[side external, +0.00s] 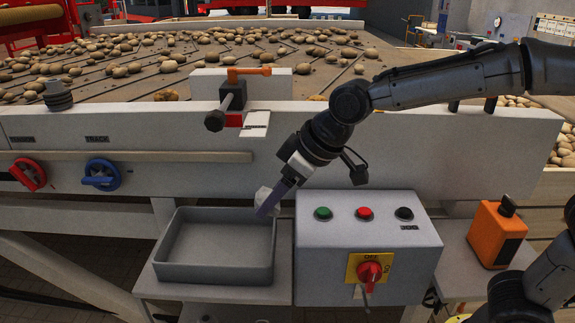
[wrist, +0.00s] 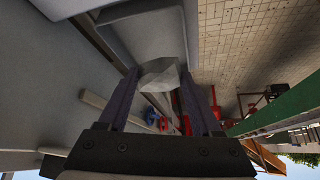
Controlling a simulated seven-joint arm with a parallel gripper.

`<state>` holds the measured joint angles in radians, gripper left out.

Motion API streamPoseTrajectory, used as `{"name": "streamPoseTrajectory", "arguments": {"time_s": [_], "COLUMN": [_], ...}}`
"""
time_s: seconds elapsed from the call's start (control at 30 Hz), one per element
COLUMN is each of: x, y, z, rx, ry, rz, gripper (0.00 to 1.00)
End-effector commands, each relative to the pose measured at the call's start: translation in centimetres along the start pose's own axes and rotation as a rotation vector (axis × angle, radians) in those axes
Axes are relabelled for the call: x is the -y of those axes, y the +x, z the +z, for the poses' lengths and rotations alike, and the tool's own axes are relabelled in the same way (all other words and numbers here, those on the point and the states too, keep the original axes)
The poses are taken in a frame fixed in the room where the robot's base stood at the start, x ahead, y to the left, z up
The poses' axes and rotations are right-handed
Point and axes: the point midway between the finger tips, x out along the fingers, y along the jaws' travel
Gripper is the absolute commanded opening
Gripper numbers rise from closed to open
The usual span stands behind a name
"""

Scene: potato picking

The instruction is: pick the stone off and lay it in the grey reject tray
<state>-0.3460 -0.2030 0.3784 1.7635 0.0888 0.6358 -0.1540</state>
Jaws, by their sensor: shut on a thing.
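The pale grey, angular stone (side external: 262,195) is held between the fingers of my gripper (side external: 266,207). The stone also shows in the wrist view (wrist: 160,73), between the two dark fingertips. The grey reject tray (side external: 180,270) stands on a ledge at the lower left of the side view and looks empty. My gripper points down and to the left, with the stone appearing at the tray's back right corner. How high the stone is above the rim is hard to tell. The tray (wrist: 122,22) shows behind the stone in the wrist view. One finger partly hides the stone in the side view.
A grey control box (side external: 320,250) with buttons and a red switch stands right beside the tray. The conveyor (side external: 330,85) with many potatoes lies behind a white side wall (side external: 400,150). An orange container (side external: 497,235) stands at the right.

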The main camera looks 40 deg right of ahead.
Motion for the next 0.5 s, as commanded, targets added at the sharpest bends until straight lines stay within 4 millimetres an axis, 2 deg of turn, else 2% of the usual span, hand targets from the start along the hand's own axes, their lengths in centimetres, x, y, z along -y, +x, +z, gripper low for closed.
{"name": "streamPoseTrajectory", "arguments": {"time_s": [0.03,0.4,0.5], "x": [0.1,-0.5,-0.7], "y": [1.2,9.1,10.5], "z": [-0.6,-5.5,-6.8], "rx": [0.002,0.0,-0.002], "ry": [0.01,0.134,0.161], "rz": [0.007,0.086,0.103], "gripper": [0.03,0.03,0.03]}}
